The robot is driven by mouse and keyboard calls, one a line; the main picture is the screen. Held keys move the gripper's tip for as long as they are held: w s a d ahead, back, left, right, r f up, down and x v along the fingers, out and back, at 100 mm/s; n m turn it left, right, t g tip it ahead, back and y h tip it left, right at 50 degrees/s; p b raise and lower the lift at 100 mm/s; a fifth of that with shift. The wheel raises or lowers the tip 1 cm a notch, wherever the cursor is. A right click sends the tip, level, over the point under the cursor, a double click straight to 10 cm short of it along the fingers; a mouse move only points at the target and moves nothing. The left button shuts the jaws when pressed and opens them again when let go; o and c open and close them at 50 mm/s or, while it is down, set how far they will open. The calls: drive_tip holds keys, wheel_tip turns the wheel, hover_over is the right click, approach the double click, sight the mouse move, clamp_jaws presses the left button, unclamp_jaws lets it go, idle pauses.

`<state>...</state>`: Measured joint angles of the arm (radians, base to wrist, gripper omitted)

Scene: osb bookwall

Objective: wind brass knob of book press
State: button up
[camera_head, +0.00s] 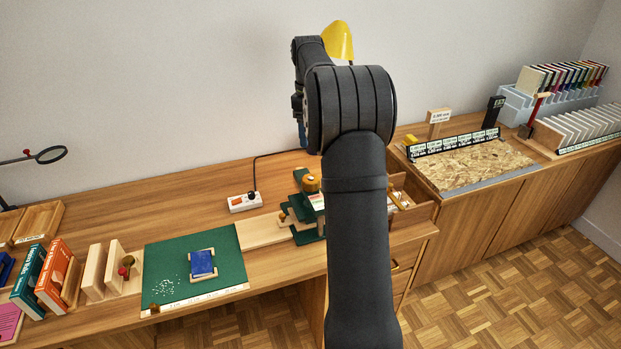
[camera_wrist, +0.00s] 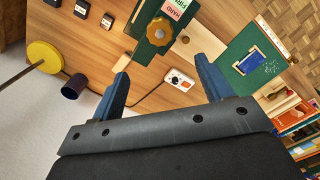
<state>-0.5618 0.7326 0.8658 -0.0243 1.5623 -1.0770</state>
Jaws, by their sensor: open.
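The brass knob (camera_wrist: 160,37) is a round, scalloped, amber-coloured piece on top of the dark green book press (camera_wrist: 150,15). In the head view the knob (camera_head: 311,184) and the press (camera_head: 302,235) show just left of my arm, which hides part of the press. My gripper (camera_wrist: 161,66) is open and empty, with its two blue fingers spread wide. In the wrist view the knob lies beyond the fingertips, between their directions, and no finger touches it. A label with "HARD" and "FIRM" is beside the knob. In the head view my arm hides most of the gripper.
A green mat (camera_head: 160,262) with a blue book (camera_head: 202,263) is at left. An open drawer (camera_head: 418,211) is right of my arm. A yellow lamp (camera_head: 338,40) rises behind it.

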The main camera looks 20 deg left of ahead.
drive_tip(key=shift+n, duration=0.4)
wheel_tip(320, 180, down, 17)
drive_tip(key=shift+r, duration=0.15)
drive_tip(key=c, duration=1)
